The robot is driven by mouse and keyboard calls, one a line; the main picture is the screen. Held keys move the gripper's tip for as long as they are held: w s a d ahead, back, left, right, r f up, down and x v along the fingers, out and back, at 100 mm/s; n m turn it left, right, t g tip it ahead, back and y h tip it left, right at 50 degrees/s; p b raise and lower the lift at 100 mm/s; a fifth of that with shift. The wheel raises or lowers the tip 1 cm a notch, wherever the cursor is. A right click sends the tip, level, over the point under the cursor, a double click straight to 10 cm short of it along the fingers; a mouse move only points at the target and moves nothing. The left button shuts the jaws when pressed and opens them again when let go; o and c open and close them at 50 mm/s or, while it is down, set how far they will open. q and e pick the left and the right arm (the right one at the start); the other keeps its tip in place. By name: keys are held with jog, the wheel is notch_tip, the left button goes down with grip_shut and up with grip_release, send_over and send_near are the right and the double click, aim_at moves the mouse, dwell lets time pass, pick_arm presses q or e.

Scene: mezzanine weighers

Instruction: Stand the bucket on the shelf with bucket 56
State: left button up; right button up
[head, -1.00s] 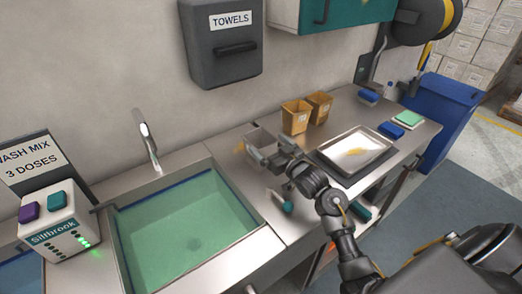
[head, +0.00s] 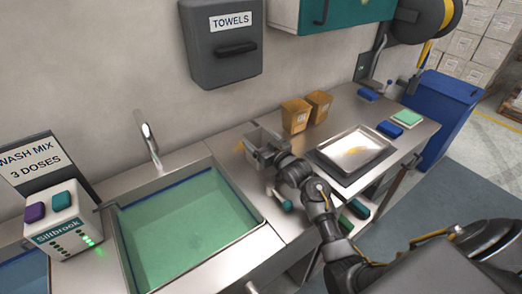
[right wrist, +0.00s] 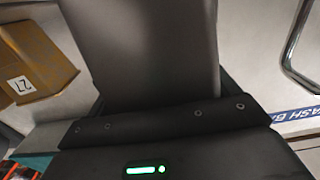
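A grey open-topped container (head: 262,136), which looks like the bucket, is on the steel counter between the sink and the tan containers. My right gripper (head: 268,157) is at its near side. In the right wrist view a broad grey surface (right wrist: 145,50) fills the space before my gripper; its fingertips are hidden, so I cannot tell whether it grips. Two tan containers stand on the counter, a left one (head: 295,116) and a right one (head: 319,105). A tan one marked 27 shows in the right wrist view (right wrist: 35,65). I can read no 56. My left gripper is out of view.
The green-watered sink (head: 190,215) lies left of my right gripper. A metal tray (head: 354,149) and blue blocks (head: 390,130) occupy the counter to the right. A towel dispenser (head: 222,45) hangs above. Green items (head: 357,209) show beneath the counter. A blue bin (head: 440,110) stands beyond.

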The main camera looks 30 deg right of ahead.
jog(key=c, duration=0.4)
jog(key=shift+r, duration=0.1)
jog(key=shift+r, duration=0.3)
jog(key=s+a+r, duration=0.1)
jog(key=s+r, duration=0.3)
jog(key=s+a+r+b, duration=0.1)
jog(key=s+r, duration=0.3)
jog(key=s, duration=0.1)
jog(key=s+a+r+b, duration=0.1)
jog(key=s+a+r, duration=0.1)
jog(key=s+r, duration=0.2)
jog(key=shift+s+r, duration=0.15)
jog(key=shift+s, duration=0.05)
